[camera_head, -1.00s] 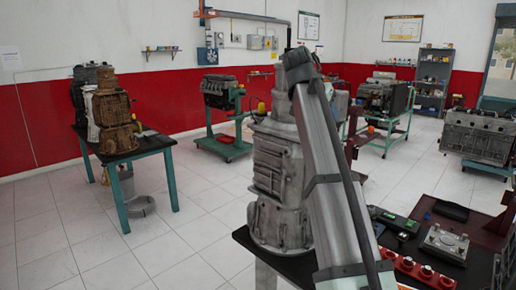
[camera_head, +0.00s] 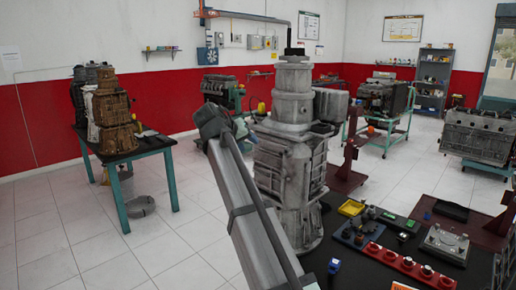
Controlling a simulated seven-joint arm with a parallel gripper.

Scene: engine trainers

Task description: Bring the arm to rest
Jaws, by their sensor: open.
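My arm (camera_head: 250,215) rises from the bottom of the head view and leans to the left, with its dark upper joint (camera_head: 211,121) at the top of the visible link. It passes in front of the left side of a tall grey gearbox (camera_head: 285,165); I cannot tell whether they touch. My gripper does not show, and nothing held can be seen.
The gearbox stands on a dark worktable (camera_head: 345,279). To its right are a yellow tray (camera_head: 352,208), a red holder (camera_head: 400,262) and a grey metal plate (camera_head: 444,243).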

